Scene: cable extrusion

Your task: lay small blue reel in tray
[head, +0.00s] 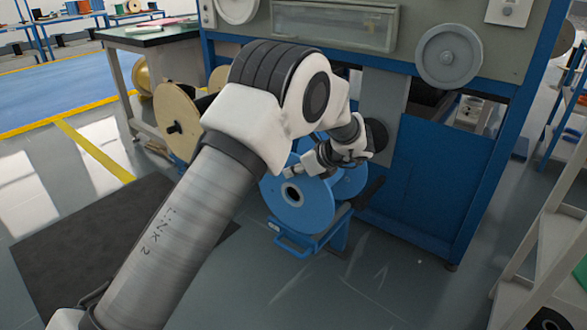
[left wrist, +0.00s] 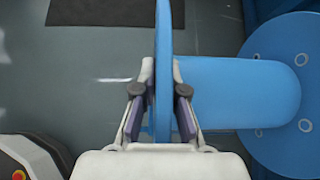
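A blue reel (head: 310,216) shows in the head view below the machine front, with its round flange and dark-centred hub facing me. My left gripper (head: 322,158) is at the upper edge of this reel, partly hidden by my own arm. In the left wrist view, a blue flange (left wrist: 163,60) stands edge-on between the fingers of the left gripper (left wrist: 163,88). The fingers are close together on both sides of it and look shut on it. A blue tray-like holder (head: 292,247) with a handle is under the reel; its inside is hidden. My right gripper is not in view.
A blue cabinet panel (head: 445,180) stands right of the reel. A tan reel (head: 176,118) is to the left. A further blue disc with small holes (left wrist: 284,55) is at the right of the left wrist view. The floor (head: 390,285) in front is clear.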

